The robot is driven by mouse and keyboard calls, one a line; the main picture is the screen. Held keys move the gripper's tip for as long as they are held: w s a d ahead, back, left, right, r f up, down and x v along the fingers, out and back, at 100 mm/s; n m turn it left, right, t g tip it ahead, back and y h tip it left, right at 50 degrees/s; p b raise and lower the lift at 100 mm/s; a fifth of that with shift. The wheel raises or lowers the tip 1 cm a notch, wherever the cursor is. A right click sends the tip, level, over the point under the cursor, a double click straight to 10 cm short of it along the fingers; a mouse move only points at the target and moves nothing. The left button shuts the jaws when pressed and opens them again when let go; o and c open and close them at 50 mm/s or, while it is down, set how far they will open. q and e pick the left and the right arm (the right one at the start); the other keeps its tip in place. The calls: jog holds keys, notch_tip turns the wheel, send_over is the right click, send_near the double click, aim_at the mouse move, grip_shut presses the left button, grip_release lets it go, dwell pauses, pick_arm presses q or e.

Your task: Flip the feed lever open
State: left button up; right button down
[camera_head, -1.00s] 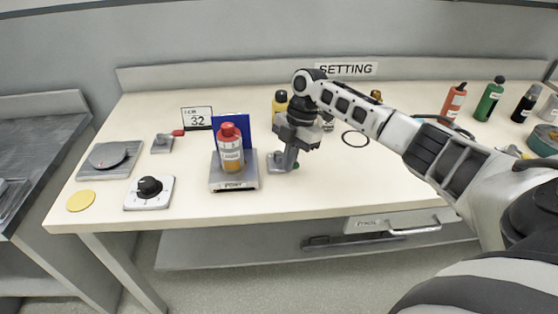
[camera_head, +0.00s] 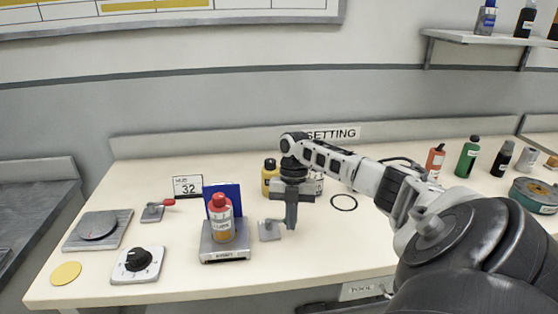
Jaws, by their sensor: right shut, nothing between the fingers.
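A small grey base plate (camera_head: 266,235) with a short grey upright part sits on the table right of the bottle stand. My right gripper (camera_head: 291,226) points down just right of it, shut and empty. The gripper may hide part of this fixture, and I cannot tell whether they touch. Another small grey fixture with a red-tipped lever (camera_head: 167,202) stands further left, its handle pointing right. No readable label shows which one is the feed lever. My left gripper is not in view.
A red-capped bottle (camera_head: 221,220) stands on a grey stand (camera_head: 225,250) left of the gripper. A black dial (camera_head: 138,259), a grey plate with a disc (camera_head: 97,230) and a yellow disc (camera_head: 66,273) lie further left. A yellow bottle (camera_head: 269,180) stands behind. A black ring (camera_head: 344,202) lies right.

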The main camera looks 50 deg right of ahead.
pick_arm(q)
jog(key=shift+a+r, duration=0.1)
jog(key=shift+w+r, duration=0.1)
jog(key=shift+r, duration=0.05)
pick_arm(e)
jog(key=shift+w+d+r, duration=0.1)
dwell(0.3)
jog(key=p+v, duration=0.4)
jog(key=v, duration=0.2)
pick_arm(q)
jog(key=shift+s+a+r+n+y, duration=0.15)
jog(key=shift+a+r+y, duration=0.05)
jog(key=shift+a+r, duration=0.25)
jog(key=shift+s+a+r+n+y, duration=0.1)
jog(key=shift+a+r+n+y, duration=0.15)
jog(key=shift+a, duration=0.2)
pick_arm(e)
jog(key=v, duration=0.3)
jog(key=shift+w+r, duration=0.2)
jog(key=shift+r, duration=0.15)
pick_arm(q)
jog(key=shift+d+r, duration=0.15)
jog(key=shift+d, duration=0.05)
pick_arm(e)
jog(key=shift+s, duration=0.15)
